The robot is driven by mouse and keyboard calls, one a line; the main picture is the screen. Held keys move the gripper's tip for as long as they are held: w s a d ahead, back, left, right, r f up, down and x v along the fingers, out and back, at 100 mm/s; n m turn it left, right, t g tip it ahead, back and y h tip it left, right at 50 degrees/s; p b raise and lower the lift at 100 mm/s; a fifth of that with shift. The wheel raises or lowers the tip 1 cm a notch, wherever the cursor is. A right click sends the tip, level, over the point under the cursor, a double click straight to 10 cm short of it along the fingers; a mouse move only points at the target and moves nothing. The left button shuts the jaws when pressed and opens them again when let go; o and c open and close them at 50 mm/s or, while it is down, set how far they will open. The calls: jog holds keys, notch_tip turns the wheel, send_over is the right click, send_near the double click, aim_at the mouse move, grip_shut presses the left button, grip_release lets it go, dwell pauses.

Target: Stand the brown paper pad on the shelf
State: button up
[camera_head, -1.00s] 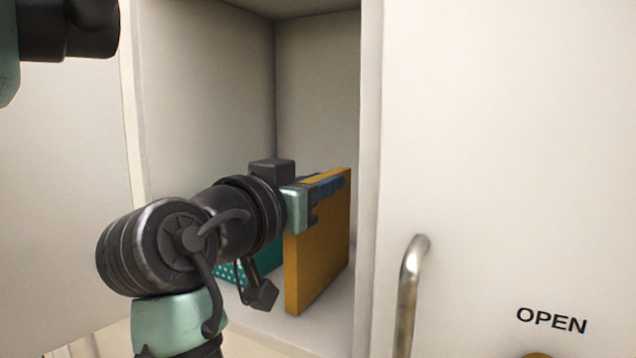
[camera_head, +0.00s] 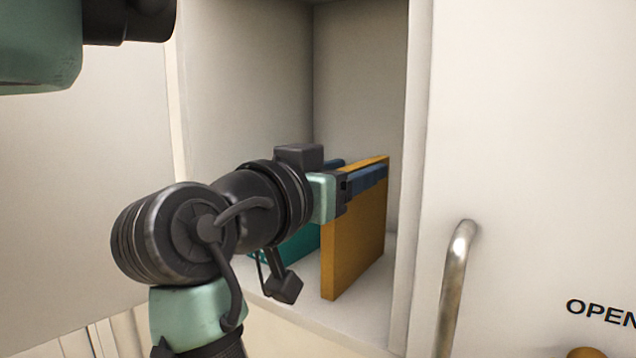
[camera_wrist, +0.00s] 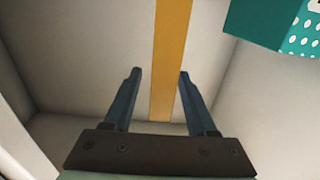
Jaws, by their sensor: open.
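The brown paper pad (camera_head: 352,240), a flat orange-brown slab, stands upright on its edge on the shelf floor (camera_head: 312,310) inside the cabinet. In the wrist view its narrow edge (camera_wrist: 168,60) runs between my fingers. My gripper (camera_head: 362,167) is open at the pad's upper part, with one blue finger on each side. In the wrist view, my gripper (camera_wrist: 159,74) has a wide gap to the left of the pad and a small gap to its right. The pad's far face is hidden.
A teal box (camera_head: 298,244) stands left of the pad, partly behind my arm; its white dots show in the wrist view (camera_wrist: 268,22). The cabinet's right wall (camera_head: 413,150) is close to the pad. A door with a metal handle (camera_head: 455,285) is at the right.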

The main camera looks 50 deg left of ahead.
jog(key=v, duration=1.1)
jog(key=shift+d, duration=0.1)
